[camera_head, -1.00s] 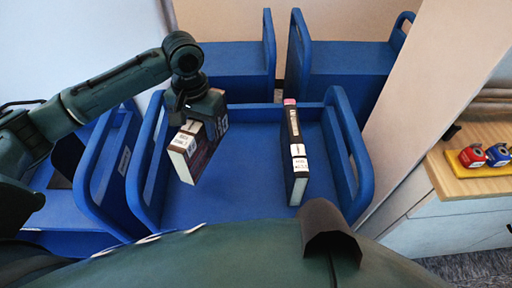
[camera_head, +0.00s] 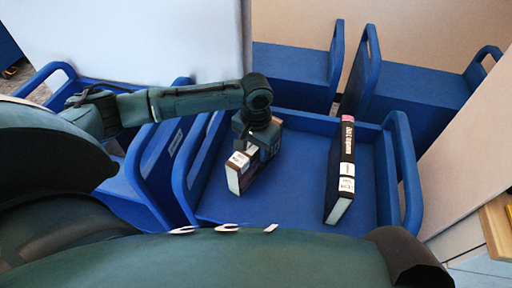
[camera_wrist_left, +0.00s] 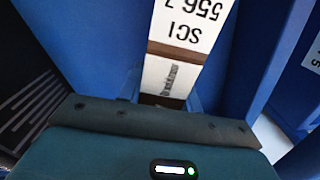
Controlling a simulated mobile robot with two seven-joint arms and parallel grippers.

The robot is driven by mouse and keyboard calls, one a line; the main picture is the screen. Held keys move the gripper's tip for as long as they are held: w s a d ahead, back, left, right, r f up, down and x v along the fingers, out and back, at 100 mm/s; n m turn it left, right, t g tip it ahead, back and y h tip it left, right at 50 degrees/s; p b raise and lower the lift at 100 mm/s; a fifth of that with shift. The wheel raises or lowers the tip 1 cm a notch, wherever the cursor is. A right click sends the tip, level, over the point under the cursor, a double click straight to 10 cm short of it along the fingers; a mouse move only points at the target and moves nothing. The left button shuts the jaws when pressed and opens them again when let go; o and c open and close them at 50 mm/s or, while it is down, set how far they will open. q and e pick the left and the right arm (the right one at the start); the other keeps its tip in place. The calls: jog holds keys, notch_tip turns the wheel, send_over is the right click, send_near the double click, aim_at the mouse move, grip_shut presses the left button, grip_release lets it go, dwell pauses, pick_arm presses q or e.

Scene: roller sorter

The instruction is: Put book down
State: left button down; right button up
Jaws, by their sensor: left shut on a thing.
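My left gripper (camera_head: 258,143) is shut on a brown book (camera_head: 240,174) with a white label and pale pages. It holds the book, tilted, inside the left part of a blue cart tray (camera_head: 290,185). I cannot tell whether the book's lower edge touches the tray floor. In the left wrist view, the book's spine (camera_wrist_left: 171,77) shows a white label reading "SCI 556.7", just beyond the gripper body. My right gripper is not in view.
Bare tray floor lies between the books. More blue carts (camera_head: 420,90) stand behind and to the left (camera_head: 130,190). A wooden surface (camera_head: 497,228) is at the right edge.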

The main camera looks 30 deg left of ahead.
pick_arm(q)
jog(key=c, duration=1)
grip_release()
jog(key=shift+f, duration=0.1)
jog(key=shift+o, duration=0.2)
notch_tip(320, 180, up, 12)
jog(key=shift+f, duration=0.25)
jog(key=shift+r, duration=0.4)
jog(key=shift+s+f, duration=0.1)
